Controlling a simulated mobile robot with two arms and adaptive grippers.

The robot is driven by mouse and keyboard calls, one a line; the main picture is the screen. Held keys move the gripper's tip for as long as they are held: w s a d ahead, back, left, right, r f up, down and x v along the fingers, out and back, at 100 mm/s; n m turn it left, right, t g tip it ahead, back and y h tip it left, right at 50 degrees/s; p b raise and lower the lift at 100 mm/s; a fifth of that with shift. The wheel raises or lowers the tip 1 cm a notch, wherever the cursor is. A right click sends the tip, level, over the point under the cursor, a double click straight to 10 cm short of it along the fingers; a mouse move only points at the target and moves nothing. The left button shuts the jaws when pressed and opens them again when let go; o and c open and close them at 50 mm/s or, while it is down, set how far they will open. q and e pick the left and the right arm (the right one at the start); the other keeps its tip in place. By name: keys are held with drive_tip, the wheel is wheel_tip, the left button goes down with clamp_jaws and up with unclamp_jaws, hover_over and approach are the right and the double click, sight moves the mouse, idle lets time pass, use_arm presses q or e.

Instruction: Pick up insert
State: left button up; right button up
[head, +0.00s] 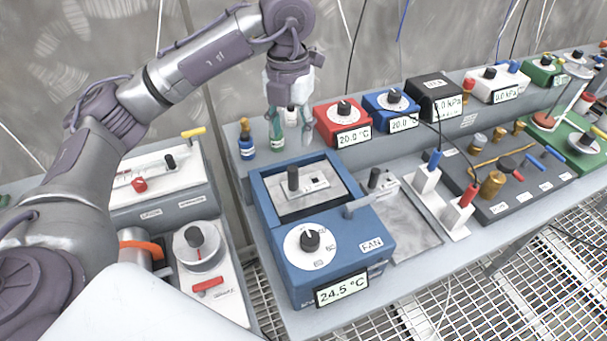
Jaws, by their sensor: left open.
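My left gripper (291,130) points down over the back of the bench, left of the red unit, with its fingers apart. A small green cylinder (277,138) stands just left of and partly behind its fingertips. A small pale piece with a dark top (290,113) shows between the fingers; I cannot tell whether it touches them. A blue cylinder with a brass-coloured top (246,142) stands further left. None is clearly marked as the insert, so I cannot tell which is it. My right gripper is not in view.
A blue box (375,237) reading 24.5 °C stands in front on the grey bench (440,262). A red unit (326,122), a blue unit (378,105) and a black unit (430,86) line the back. A dark panel with handles (540,175) lies right.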

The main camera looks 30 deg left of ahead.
sight(293, 178)
use_arm(q)
drive_tip(key=f+p, duration=0.1)
drive_tip(key=f, duration=0.6)
drive_tip(key=shift+s, duration=0.2)
drive_tip(key=shift+w+f+p, duration=0.1)
drive_tip(key=shift+f+p, duration=0.2)
drive_tip(key=shift+f, duration=0.3)
drive_tip(key=shift+d+f+p, duration=0.1)
drive_tip(key=shift+f+p, duration=0.25)
drive_tip(key=shift+f, duration=0.05)
wheel_tip(293, 178, down, 4)
drive_tip(key=shift+d+r+p, duration=0.1)
drive_tip(key=shift+r+p, duration=0.15)
drive_tip(key=shift+p, duration=0.45)
drive_tip(key=shift+f, duration=0.4)
drive_tip(key=shift+r, duration=0.1)
clamp_jaws()
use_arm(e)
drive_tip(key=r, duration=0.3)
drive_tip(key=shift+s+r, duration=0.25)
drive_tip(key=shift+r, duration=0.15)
